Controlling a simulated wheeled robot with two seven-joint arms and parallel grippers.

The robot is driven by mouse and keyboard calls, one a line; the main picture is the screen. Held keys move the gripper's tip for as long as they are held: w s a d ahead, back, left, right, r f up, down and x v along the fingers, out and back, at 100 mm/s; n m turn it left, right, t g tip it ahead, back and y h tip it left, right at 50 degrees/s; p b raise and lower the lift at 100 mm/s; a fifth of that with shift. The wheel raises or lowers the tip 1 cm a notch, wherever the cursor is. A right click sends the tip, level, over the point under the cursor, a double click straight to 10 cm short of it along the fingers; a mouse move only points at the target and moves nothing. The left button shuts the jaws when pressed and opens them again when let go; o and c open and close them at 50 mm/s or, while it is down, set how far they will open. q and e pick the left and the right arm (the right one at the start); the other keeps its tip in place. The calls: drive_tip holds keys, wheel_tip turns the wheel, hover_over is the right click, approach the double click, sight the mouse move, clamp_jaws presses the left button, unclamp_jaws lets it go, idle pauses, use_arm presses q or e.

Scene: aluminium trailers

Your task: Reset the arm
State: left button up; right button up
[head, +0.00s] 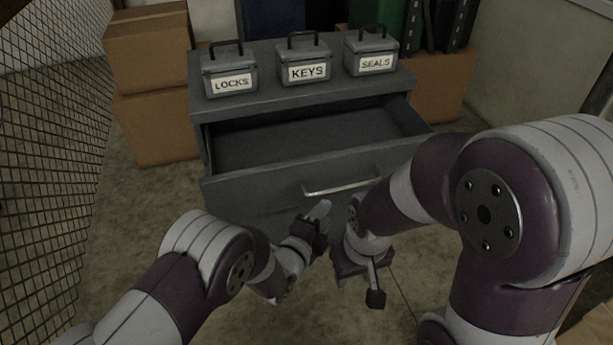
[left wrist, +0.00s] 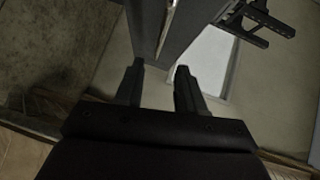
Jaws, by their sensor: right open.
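My right gripper (head: 360,284) points down in front of the cabinet, lower and to the right of the left one. It is open and empty, and its spread fingers also show at the top right of the left wrist view (left wrist: 257,20). My right arm hides part of the cabinet's right side.
The cabinet's top drawer (head: 310,140) is pulled open and looks empty. Boxes labelled LOCKS (head: 229,72), KEYS (head: 303,60) and SEALS (head: 371,52) stand on top. Cardboard boxes (head: 150,50) flank the cabinet; a mesh fence (head: 50,110) runs along the left.

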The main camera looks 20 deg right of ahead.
use_arm(q)
drive_tip(key=s+a+f+n+g+y, duration=0.5)
drive_tip(key=a+f+n+y, duration=0.1)
drive_tip(key=a+f+n, duration=0.25)
drive_tip(key=s+a+r+n+g+y, duration=0.25)
drive_tip(key=s+a+n, duration=0.2)
drive_tip(key=a, duration=0.35)
drive_tip(key=s+a+r+n+g+y, duration=0.1)
drive_tip(key=s+a+r+n+g, duration=0.1)
drive_tip(key=s+a+r+n, duration=0.4)
drive_tip(key=s+a+r+n+g+y, duration=0.1)
drive_tip(key=s+a+n+g+y, duration=0.2)
drive_tip(key=a, duration=0.6)
drive_tip(key=a+r+n+t+h+p, duration=0.1)
drive_tip(key=a+r+n+t+p, duration=0.1)
drive_tip(key=r+p, duration=2.1)
wheel_tip(320, 180, up, 4)
drive_tip(key=shift+w+a+n, duration=0.45)
drive_tip(key=shift+a+n, duration=0.05)
drive_tip(key=shift+a, duration=0.65)
